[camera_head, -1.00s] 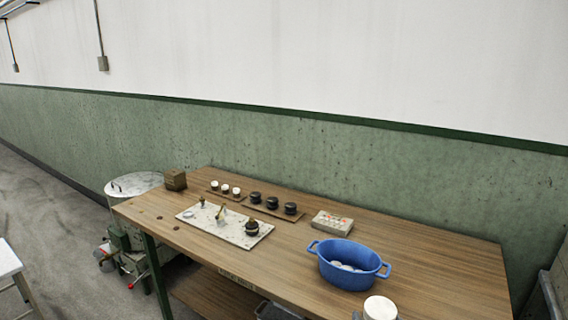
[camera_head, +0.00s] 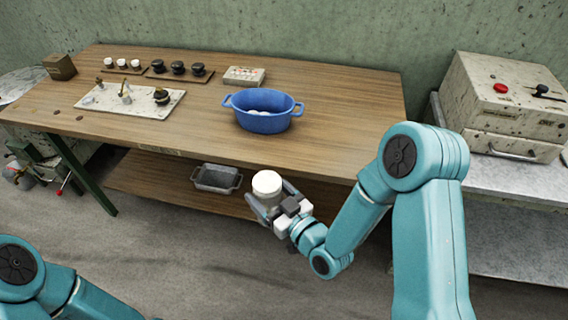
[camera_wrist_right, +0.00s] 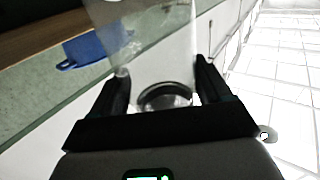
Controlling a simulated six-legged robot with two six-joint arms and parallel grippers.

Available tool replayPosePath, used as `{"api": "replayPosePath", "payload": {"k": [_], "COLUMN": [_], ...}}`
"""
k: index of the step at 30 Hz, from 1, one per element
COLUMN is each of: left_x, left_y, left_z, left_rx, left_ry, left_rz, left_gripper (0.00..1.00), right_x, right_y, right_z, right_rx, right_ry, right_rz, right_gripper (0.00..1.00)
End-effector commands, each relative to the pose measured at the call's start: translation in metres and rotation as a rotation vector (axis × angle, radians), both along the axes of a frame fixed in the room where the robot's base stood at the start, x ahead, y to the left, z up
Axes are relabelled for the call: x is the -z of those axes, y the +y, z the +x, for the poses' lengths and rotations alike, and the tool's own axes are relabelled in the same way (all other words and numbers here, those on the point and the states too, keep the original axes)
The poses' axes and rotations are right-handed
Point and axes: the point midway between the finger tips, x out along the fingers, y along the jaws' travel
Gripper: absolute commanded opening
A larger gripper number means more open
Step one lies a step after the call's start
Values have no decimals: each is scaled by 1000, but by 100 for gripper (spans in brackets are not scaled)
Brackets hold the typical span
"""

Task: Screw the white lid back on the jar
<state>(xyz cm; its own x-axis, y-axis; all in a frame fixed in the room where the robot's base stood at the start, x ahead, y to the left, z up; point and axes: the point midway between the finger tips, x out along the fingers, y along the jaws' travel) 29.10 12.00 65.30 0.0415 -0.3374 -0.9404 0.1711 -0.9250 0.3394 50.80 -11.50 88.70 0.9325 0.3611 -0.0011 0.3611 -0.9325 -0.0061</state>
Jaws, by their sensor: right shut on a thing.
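A jar with a pale, see-through body (camera_head: 267,203) is held upright by my right gripper (camera_head: 272,205), in front of the table's front edge. A round white lid (camera_head: 267,183) covers its top; I cannot tell how tightly it sits. The gripper's fingers are shut on the sides of the jar. In the right wrist view, the clear jar wall (camera_wrist_right: 150,50) shows between the two dark fingers (camera_wrist_right: 160,85), with a dark curved band near its end. Only part of my left arm shows at the lower left of the head view; its gripper is out of view.
A blue two-handled pot (camera_head: 264,112) with white pieces inside stands on the wooden table (camera_head: 210,135). A pale board (camera_head: 120,100), small white and black pots, and a box (camera_head: 244,76) stand left of it. A grey bin (camera_head: 217,180) sits below. A machine (camera_head: 505,105) is at right.

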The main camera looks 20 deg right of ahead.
Motion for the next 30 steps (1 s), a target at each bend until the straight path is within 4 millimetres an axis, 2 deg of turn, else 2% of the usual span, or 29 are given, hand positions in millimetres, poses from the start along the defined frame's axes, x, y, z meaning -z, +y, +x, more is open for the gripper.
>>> {"api": "replayPosePath", "payload": {"k": [1,6,12,24,25,28,30], "left_x": [0,0,0,0,0,-2,-8], "left_y": [0,0,0,0,0,-3,-10], "left_z": [0,0,0,0,0,6,17], "left_rx": [0,0,0,0,0,24,83], "left_ry": [0,0,0,0,0,-9,-26], "left_rz": [0,0,0,0,0,-3,-9], "left_gripper": [100,100,100,100,90,88,88], "right_x": [11,38,57,62,62,62,62], "right_y": [10,42,66,72,72,72,72], "right_z": [-5,-21,-32,-35,-35,-35,-35], "right_rx": [-45,-195,-304,-334,-334,-333,-333], "right_ry": [6,2,1,-2,-1,-1,-1], "right_rz": [1,1,1,0,0,0,0], "right_gripper": [23,23,23,23,0,0,0]}}
